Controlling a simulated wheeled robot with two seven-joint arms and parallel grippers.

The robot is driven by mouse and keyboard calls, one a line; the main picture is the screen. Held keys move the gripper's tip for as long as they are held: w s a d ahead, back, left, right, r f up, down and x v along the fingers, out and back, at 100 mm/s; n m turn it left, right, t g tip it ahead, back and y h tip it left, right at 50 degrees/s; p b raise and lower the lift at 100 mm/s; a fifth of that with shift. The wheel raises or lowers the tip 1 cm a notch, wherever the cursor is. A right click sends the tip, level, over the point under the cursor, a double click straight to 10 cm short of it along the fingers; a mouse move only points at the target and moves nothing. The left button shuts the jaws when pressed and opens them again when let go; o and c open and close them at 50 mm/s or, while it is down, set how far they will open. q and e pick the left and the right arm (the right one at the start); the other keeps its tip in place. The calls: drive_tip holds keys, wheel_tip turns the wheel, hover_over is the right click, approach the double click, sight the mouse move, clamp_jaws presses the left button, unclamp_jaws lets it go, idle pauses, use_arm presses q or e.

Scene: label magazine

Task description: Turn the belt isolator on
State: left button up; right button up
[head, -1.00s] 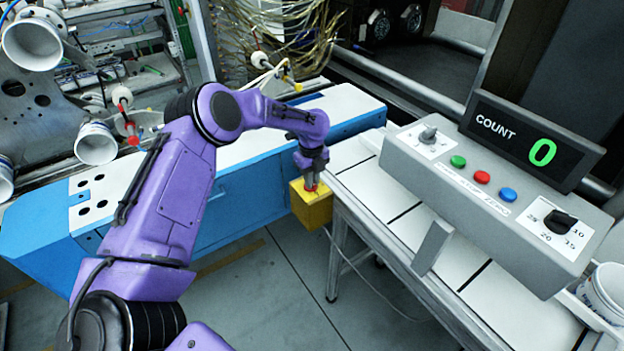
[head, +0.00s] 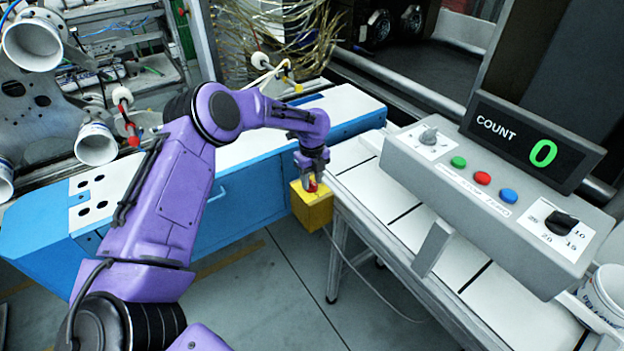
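My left gripper (head: 312,178) points down onto the box from above. Its two fingers stand on either side of the red knob and appear closed on it. The fingers partly hide the knob, so its exact setting is hard to read. My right gripper is not in view.
A grey control box (head: 490,215) with buttons and dials stands on the conveyor (head: 385,195) at the right. Its display (head: 530,143) reads COUNT 0. A white tub (head: 605,290) sits at the right edge. A cable runs from the yellow box over the floor.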

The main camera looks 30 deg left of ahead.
sight(312, 182)
use_arm(q)
wheel_tip(312, 182, up, 10)
drive_tip(key=b, duration=0.1)
drive_tip(key=shift+r, duration=0.15)
idle(0.4)
